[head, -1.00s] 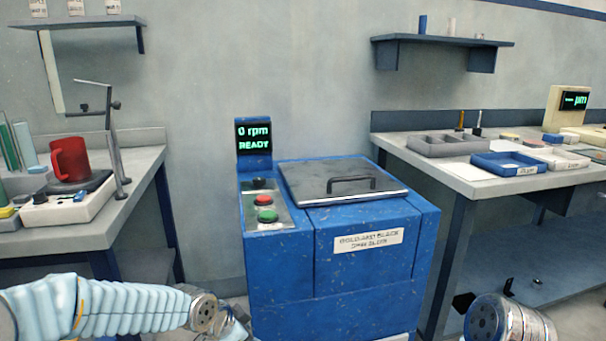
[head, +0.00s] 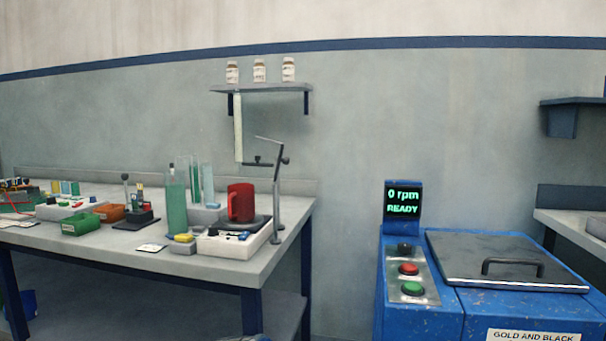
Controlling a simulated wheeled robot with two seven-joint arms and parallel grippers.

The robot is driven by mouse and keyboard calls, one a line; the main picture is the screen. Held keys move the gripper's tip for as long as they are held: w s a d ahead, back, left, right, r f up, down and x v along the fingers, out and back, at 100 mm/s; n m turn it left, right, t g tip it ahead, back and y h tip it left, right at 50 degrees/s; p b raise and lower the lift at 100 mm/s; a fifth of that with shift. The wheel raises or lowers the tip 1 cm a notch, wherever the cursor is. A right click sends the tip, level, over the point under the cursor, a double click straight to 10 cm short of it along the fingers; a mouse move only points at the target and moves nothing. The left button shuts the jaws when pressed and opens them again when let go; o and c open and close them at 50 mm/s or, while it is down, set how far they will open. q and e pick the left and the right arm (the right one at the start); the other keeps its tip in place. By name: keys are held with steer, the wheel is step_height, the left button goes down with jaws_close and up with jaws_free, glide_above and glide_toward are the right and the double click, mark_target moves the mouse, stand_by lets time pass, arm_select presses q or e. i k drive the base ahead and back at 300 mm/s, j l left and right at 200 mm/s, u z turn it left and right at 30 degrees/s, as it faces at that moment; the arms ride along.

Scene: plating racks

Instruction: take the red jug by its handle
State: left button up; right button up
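The red jug (head: 242,201) stands upright in the head view, near the right end of the left workbench (head: 110,262). It rests on a dark plate on top of a white bench device (head: 232,246). The jug's handle appears to be on its left side, but it is small at this distance. Neither of my grippers can be made out; only a small pale sliver shows at the bottom edge below the bench.
A stand with a rod (head: 277,205) rises just right of the jug. Green-filled glass cylinders (head: 176,205) stand to its left. A shelf with jars (head: 262,88) hangs above. A blue machine (head: 420,322) stands to the right, with a floor gap between.

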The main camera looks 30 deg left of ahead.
mark_target(241, 196)
steer(key=u, duration=1.2)
